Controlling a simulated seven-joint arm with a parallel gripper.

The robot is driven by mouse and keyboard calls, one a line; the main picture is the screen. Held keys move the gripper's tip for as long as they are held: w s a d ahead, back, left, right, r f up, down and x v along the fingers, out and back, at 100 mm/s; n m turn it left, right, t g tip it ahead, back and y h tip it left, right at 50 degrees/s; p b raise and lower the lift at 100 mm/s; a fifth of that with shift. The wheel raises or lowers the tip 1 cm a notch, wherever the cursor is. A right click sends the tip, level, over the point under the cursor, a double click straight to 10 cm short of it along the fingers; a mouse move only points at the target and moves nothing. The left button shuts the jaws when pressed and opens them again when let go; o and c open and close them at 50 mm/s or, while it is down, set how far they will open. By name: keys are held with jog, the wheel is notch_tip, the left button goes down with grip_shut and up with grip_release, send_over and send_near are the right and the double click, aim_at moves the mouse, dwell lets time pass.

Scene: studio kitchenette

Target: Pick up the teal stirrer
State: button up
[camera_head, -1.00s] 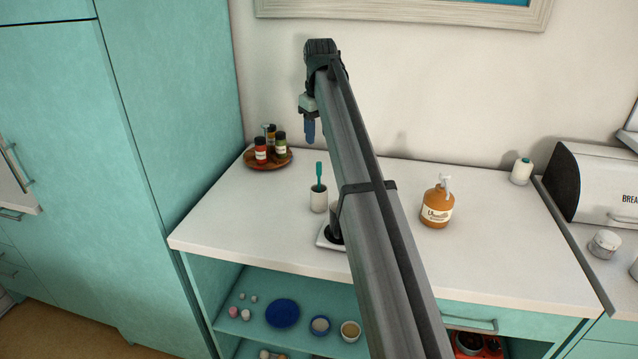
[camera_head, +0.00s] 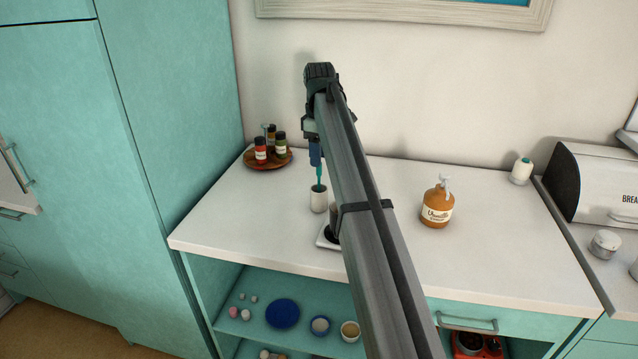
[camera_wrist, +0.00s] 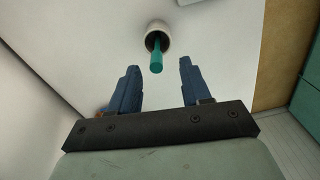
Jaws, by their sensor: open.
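The teal stirrer (camera_head: 319,180) stands upright in a small white cup (camera_head: 318,200) on the white counter. In the wrist view the stirrer (camera_wrist: 157,58) rises from the cup (camera_wrist: 158,32) toward the camera. My gripper (camera_head: 315,160) is above the cup with its blue fingers pointing down. In the wrist view my gripper (camera_wrist: 157,77) is open. The stirrer's near end shows just beyond and between the two fingertips, with a gap on each side. In the head view the fingers overlap the stirrer's upper end, so contact cannot be judged there.
A wooden tray (camera_head: 249,160) with several spice jars stands at the back left. A dark mug on a white base (camera_head: 325,240) is right of the cup, partly hidden by my arm. An amber pump bottle (camera_head: 436,209) stands farther right. The front left counter is clear.

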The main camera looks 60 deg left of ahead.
aim_at(319, 176)
jog(key=shift+w+a+f, duration=0.1)
jog(key=shift+a+f, duration=0.05)
jog(key=shift+f, duration=1.85)
jog(key=shift+a+f, duration=0.15)
jog(key=shift+f, duration=1.8)
grip_shut()
